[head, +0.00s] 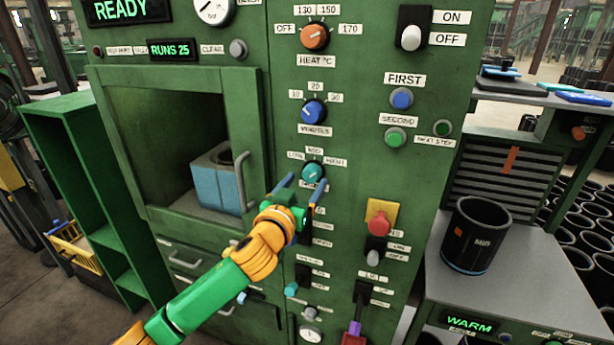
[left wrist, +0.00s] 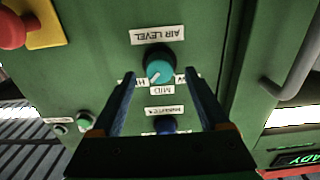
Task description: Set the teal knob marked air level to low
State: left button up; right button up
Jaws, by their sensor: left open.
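The teal knob (head: 313,172) sits on the green panel below its LOW, MID and HIGH labels. In the left wrist view, upside down, the knob (left wrist: 159,66) shows under the AIR LEVEL label (left wrist: 165,36). Its white mark points between MID and HIGH. My left gripper (head: 307,180) is open in front of the knob. In the left wrist view its two blue fingers (left wrist: 159,78) stand on either side of the knob's picture, with gaps; contact is not visible. My right gripper is not in view.
A blue minutes knob (head: 313,112) and an orange heat knob (head: 315,36) sit above. A red button on a yellow plate (head: 381,212) is to the lower right. A chamber with a handle (head: 240,180) is at left. A black sleeve (head: 476,237) stands on the bench at right.

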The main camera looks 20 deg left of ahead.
pick_arm(q)
jog(key=shift+w, duration=0.9)
grip_shut()
